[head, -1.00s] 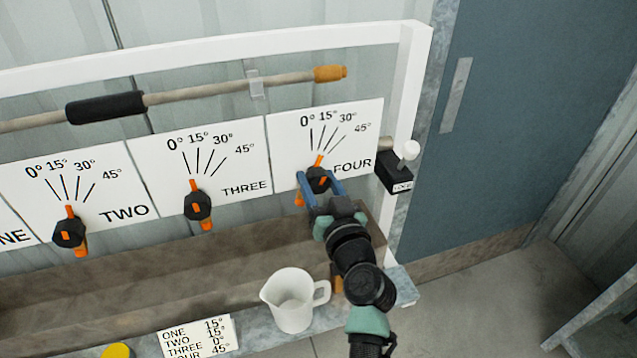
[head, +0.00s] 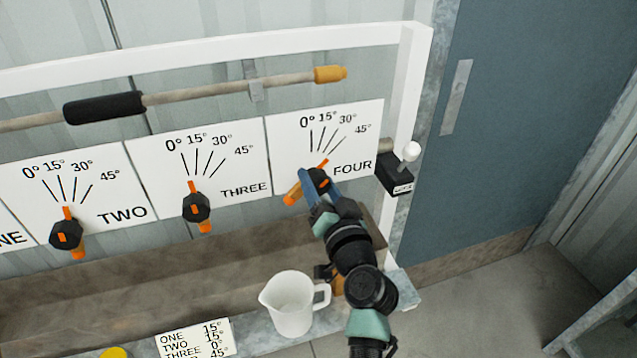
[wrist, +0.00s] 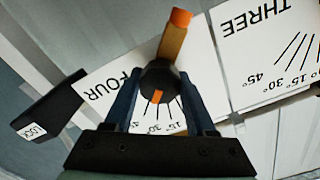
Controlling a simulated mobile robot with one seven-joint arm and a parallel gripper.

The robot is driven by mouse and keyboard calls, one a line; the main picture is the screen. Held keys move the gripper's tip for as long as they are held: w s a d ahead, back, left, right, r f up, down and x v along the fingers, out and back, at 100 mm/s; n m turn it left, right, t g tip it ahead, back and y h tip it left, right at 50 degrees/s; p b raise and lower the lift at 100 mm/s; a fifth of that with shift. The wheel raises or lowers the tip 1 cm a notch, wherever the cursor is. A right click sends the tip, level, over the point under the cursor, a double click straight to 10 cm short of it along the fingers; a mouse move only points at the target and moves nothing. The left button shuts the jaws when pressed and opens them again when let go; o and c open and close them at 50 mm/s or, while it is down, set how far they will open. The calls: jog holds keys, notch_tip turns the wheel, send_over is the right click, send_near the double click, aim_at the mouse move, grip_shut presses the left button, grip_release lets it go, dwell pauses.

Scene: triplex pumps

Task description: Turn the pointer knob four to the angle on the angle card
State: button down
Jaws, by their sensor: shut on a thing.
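Pointer knob four (head: 319,178) is a black knob with an orange pointer and tail, mounted on the white panel marked FOUR (head: 362,150). Its pointer tip leans up and right, near the direction of the 30° to 45° lines; I cannot tell the exact angle. My gripper (head: 320,183) is shut on this knob, its blue fingers on either side. In the wrist view the knob (wrist: 158,80) sits between the fingers. The angle card (head: 196,340) lies at the bottom, listing ONE 15°, TWO 15°, THREE 0°; the FOUR row reads 45° but is partly cut off.
Knob three (head: 196,207) and knob two (head: 67,234) are on panels to the left. A white jug (head: 291,305) stands on the ledge below. A black lock box with a white knob (head: 396,175) is close right of panel four. A pole (head: 200,95) hangs above.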

jog(key=shift+f, duration=0.1)
jog(key=shift+c, duration=1.1)
grip_release()
jog(key=b+v, duration=0.1)
jog(key=v, duration=1.2)
jog(key=shift+b, duration=0.35)
jog(key=a+r+n+t+h+p, duration=0.25)
jog(key=r+t+p, duration=0.2)
jog(key=r, duration=2.25)
jog(key=s+r+t+h+p, duration=0.1)
jog(key=s+r+t, duration=0.1)
jog(key=s+r, duration=0.2)
jog(key=s+a+r+t+h+p, duration=0.1)
jog(key=s+r, duration=0.3)
jog(key=r, duration=0.7)
jog(key=s+r+t+h+p, duration=0.1)
jog(key=s+r+t+p, duration=0.1)
jog(key=r, duration=0.6)
jog(key=shift+s+a+r+t, duration=0.15)
jog(key=shift+s+a+t, duration=0.15)
jog(key=shift+s, duration=0.6)
